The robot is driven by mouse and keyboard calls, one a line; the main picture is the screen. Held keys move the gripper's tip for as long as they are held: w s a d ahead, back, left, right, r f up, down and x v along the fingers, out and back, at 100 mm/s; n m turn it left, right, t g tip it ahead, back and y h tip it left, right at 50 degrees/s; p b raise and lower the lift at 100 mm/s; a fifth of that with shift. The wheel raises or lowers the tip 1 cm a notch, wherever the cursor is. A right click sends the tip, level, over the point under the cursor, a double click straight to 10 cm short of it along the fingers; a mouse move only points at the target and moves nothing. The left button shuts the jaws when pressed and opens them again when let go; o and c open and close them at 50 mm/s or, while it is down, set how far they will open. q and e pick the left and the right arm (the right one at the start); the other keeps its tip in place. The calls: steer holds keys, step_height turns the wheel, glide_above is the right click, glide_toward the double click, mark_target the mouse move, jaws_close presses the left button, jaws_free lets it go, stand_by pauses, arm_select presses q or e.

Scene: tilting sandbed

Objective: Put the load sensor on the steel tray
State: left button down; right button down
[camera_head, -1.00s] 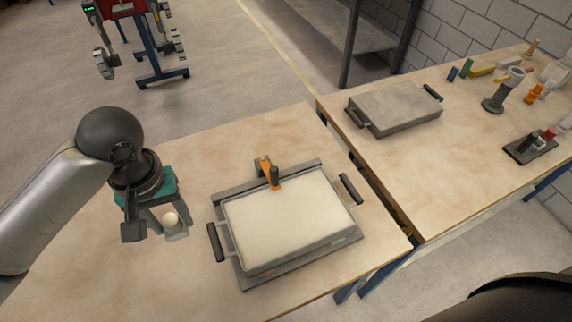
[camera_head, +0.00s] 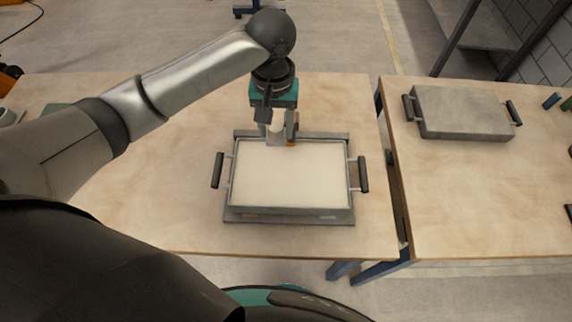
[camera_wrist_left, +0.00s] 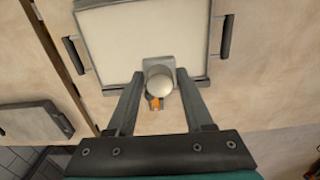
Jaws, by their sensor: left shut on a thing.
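My left gripper (camera_head: 277,132) is shut on the load sensor (camera_wrist_left: 159,82), a small grey piece with a pale rounded top. The gripper holds it at the back edge of a sand-filled steel tray (camera_head: 232,178) with two dark side handles. In the left wrist view the sensor sits between the fingers, overlapping the rim of the tray (camera_wrist_left: 205,40). I cannot tell whether it touches the rim. An orange clamp (camera_head: 292,127) stands close beside the sensor; it is partly hidden behind the sensor in the wrist view. My right gripper is out of view.
A grey flat tray (camera_head: 462,112) with dark handles lies on the right-hand table (camera_head: 480,190). A gap separates the two tables. The left table (camera_head: 150,215) is clear left of the sand tray. A dark green flat thing (camera_head: 58,108) lies at its left.

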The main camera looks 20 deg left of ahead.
arm_select(q)
steer(key=b, duration=0.2)
glide_above(278, 171)
step_height(278, 171, down, 10)
steer(key=shift+r, duration=0.15)
steer(key=shift+f+b, duration=0.3)
steer(key=shift+f, duration=2.1)
steer(key=shift+f, duration=0.2)
steer(key=shift+c, duration=1.4)
jaws_free()
step_height(278, 171, up, 12)
steer(key=shift+r+p, duration=0.2)
steer(key=shift+p, duration=1.05)
steer(key=shift+s+d, duration=0.1)
steer(key=shift+s, duration=0.05)
